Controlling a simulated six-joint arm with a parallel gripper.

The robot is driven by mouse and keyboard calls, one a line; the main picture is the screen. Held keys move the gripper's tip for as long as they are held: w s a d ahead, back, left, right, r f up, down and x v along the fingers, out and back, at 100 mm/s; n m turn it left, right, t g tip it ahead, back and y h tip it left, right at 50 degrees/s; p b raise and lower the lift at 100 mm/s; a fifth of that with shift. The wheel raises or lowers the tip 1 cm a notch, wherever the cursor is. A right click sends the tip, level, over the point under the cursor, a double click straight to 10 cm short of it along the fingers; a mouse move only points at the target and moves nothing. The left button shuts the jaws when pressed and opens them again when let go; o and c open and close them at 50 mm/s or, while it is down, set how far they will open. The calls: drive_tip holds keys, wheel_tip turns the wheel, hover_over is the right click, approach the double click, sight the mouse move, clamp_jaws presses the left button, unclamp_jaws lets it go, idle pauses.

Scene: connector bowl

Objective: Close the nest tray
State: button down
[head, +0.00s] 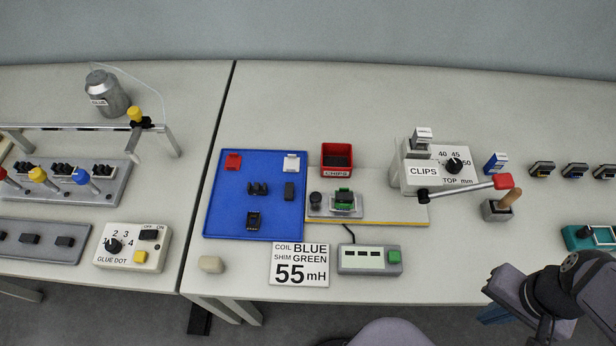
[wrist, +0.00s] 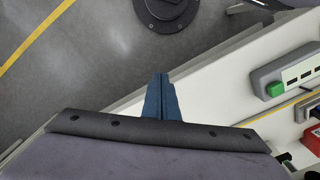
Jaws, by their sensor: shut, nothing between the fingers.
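What looks like the nest tray (head: 345,211) is a small light grey holder in the head view, on a pale board (head: 385,208) with a yellow front edge. A green and black part (head: 343,197) sits in it. I cannot tell how far the tray is slid in or out. My gripper (head: 492,316) is at the lower right in the head view, well apart from the tray, near the table's front edge. In the wrist view its blue fingers (wrist: 161,98) are together and empty. The tray is not clearly seen there.
Left of the board lies a blue tray (head: 225,215) with several parts. Behind stands a red chips bin (head: 337,158). Right is a clips press (head: 420,172) with a red-tipped lever (head: 503,181). In front are a green-button box (head: 369,260) and a sign (head: 300,265).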

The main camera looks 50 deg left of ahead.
drive_tip(key=a+r+n, duration=0.1)
drive_tip(key=a, duration=0.1)
drive_tip(key=w+a+r+n+p, duration=0.1)
drive_tip(key=a, duration=0.2)
drive_tip(key=w+a+r+n+p, duration=0.1)
drive_tip(key=a, duration=0.2)
drive_tip(key=shift+a+r, duration=0.1)
drive_tip(key=shift+a, duration=0.15)
drive_tip(key=s+a+r+n+y, duration=0.1)
drive_tip(key=s+a+r+n, duration=0.1)
drive_tip(key=a+n, duration=0.5)
drive_tip(key=s+a+r+n+g+y+p, duration=0.1)
drive_tip(key=s+a+r+n, duration=0.2)
drive_tip(key=a+n, duration=0.4)
drive_tip(key=s+a+r+n+g+y+p, duration=0.1)
drive_tip(key=s+a+r+n, duration=0.2)
drive_tip(key=a, duration=1.7)
drive_tip(key=s+n, duration=0.2)
drive_tip(key=n, duration=0.2)
drive_tip(key=shift+a, duration=0.15)
drive_tip(key=p+x, duration=0.3)
drive_tip(key=x, duration=0.6)
drive_tip(key=shift+a+f+p, duration=0.1)
drive_tip(key=shift+f+p, duration=0.2)
drive_tip(key=shift+w+d+p, duration=0.8)
drive_tip(key=shift+w+d, duration=0.05)
drive_tip(key=shift+d, duration=0.3)
drive_tip(key=shift+w+d+f, duration=0.25)
drive_tip(key=shift+w+d, duration=0.05)
drive_tip(key=shift+d, duration=0.1)
